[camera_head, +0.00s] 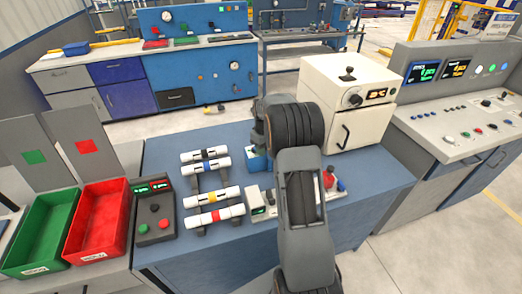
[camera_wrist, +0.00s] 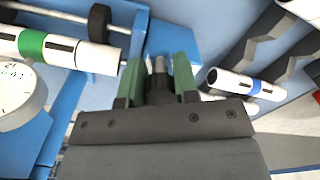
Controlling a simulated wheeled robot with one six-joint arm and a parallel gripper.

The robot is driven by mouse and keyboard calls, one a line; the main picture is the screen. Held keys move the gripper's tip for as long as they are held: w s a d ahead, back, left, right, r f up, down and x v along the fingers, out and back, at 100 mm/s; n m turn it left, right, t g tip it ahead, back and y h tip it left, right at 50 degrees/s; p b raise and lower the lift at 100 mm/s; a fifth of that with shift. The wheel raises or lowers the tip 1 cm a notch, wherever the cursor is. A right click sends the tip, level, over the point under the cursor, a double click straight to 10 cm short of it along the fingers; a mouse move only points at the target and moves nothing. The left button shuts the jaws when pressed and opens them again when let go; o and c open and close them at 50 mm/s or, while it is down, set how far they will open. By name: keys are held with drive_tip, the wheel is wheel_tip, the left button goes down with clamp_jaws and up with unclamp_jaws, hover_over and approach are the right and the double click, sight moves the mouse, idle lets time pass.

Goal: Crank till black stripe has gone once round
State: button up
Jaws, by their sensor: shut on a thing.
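In the wrist view my gripper (camera_wrist: 158,70) has its green fingertips closed around the sides of an upright grey metal pin (camera_wrist: 159,64), which looks like the crank's handle. To its left a white pipe (camera_wrist: 112,60) with a green band (camera_wrist: 33,44) lies in a blue fixture (camera_wrist: 128,28) beside a black roller (camera_wrist: 99,23). Thin black stripe marks (camera_wrist: 90,54) show lengthwise on the pipe near the band. A white dial (camera_wrist: 15,95) sits below the pipe. In the head view part of the blue fixture (camera_head: 257,161) shows, and my arm hides the gripper and crank.
A rack of white banded pipes (camera_head: 212,198) stands left of my arm, and a blue-banded pipe (camera_wrist: 245,84) shows right of my fingers. A control box (camera_head: 153,212), red bin (camera_head: 98,222) and green bin (camera_head: 40,235) are at left. A cream cabinet (camera_head: 352,104) stands behind right.

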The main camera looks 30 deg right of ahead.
drive_tip(key=shift+w+d+r+n+p, duration=0.15)
drive_tip(key=shift+w+d+n, duration=0.4)
drive_tip(key=shift+n, duration=1.1)
drive_tip(key=shift+w+d+f+n+p, duration=0.15)
drive_tip(key=shift+w+d+n, duration=0.3)
drive_tip(key=shift+n, duration=1.15)
drive_tip(key=shift+w+d+r+n+p, duration=0.15)
drive_tip(key=shift+w+d+n, duration=0.4)
drive_tip(key=shift+n, duration=1.1)
drive_tip(key=o, duration=0.7)
drive_tip(key=shift+o, duration=1.1)
drive_tip(key=shift+s, duration=0.1)
wheel_tip(320, 180, up, 14)
drive_tip(key=shift+f, duration=0.2)
